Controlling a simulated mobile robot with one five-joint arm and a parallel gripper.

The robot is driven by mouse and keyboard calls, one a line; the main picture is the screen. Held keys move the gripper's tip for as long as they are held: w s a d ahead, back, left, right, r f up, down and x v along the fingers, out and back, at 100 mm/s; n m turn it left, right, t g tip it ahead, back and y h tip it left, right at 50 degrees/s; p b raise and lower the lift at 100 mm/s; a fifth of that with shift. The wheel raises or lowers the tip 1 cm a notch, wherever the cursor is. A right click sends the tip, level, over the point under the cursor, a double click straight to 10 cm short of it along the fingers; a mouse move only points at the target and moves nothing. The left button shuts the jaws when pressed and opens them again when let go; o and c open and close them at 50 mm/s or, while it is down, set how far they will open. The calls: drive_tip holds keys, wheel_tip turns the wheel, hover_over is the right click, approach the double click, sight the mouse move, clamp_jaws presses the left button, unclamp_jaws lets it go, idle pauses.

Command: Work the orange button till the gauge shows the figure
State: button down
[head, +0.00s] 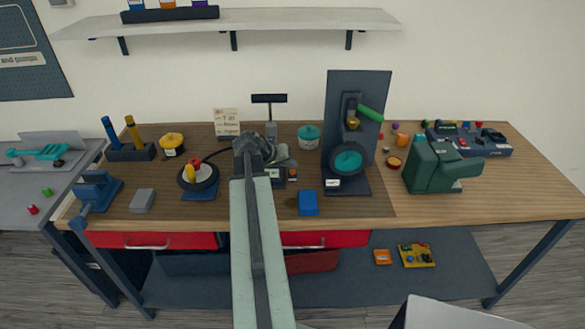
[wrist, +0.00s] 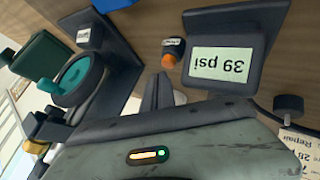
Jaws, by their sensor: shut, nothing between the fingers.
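The gauge (wrist: 225,62) is a dark box with a pale screen that reads 39 psi, upside down in the wrist view. The orange button (wrist: 168,61) sits beside the screen, with a small label next to it. My gripper (wrist: 159,92) is shut and empty, its tips pointing toward the button with a visible gap. In the head view my gripper (head: 256,147) is over the bench by the gauge (head: 273,174), and my arm partly covers it. A paper card (head: 227,122) stands behind; in the wrist view the card (wrist: 298,150) shows "28" and "Repair", partly cut off.
A dark stand with a teal disc (head: 348,162) rises right of the gauge. A round black device with a red and yellow top (head: 198,174) is to the left. A blue block (head: 308,203) lies in front. A green machine (head: 436,168) stands farther right.

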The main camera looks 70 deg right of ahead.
sight(291, 172)
drive_tip(key=shift+r, duration=0.2)
wheel_tip(291, 172, up, 5)
drive_tip(key=p, duration=0.5)
idle(0.5)
